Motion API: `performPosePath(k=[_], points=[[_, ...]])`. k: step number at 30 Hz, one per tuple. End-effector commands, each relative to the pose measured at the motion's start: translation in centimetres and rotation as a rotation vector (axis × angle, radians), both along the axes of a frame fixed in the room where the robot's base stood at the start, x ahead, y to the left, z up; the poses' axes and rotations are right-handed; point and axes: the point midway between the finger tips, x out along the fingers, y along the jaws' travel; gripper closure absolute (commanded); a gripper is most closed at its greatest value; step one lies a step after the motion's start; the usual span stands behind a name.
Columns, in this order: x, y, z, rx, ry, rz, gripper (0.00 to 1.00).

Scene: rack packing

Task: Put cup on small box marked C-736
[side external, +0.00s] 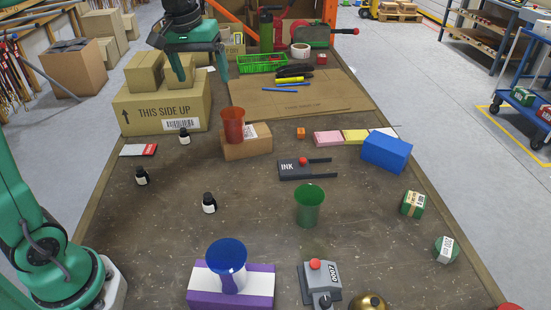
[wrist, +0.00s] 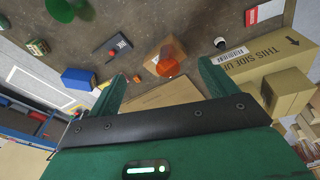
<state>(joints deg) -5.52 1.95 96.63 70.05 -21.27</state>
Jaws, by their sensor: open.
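My gripper (side external: 199,70) is open and empty, high at the back left above the large cardboard boxes. Its two fingers also frame the bottom half of the wrist view (wrist: 160,86). A red cup (side external: 233,122) stands upright on a small brown box (side external: 247,147) with a white label; the cup (wrist: 168,66) and box (wrist: 156,54) lie ahead of the fingers in the wrist view. A green cup (side external: 309,207) stands on the table. A blue cup (side external: 227,264) stands on a purple and white box (side external: 261,290). I cannot read C-736 on any box.
A large box (side external: 148,106) carries smaller cartons (side external: 144,73). A dark ink pad (side external: 294,170), small black bottles (side external: 209,204), a blue box (side external: 387,151) and small green boxes (side external: 413,204) are spread on the table. Free table lies around the green cup.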

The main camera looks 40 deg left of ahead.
Motion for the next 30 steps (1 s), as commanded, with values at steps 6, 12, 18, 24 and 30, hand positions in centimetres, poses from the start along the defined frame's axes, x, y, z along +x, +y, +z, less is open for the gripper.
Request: performPosePath(k=[6, 12, 18, 24, 30], points=[[-4.9, -1.3, 0.4, 0.025, -0.069, -0.104, 0.15], [-9.2, -2.3, -0.3, 0.052, -0.128, -0.2, 0.15], [-13.4, -3.1, -1.8, 0.082, -0.187, -0.292, 0.15], [-17.0, -3.7, -3.9, 0.114, -0.242, -0.379, 0.15], [-19.0, -4.0, -5.6, 0.134, -0.276, -0.432, 0.15]])
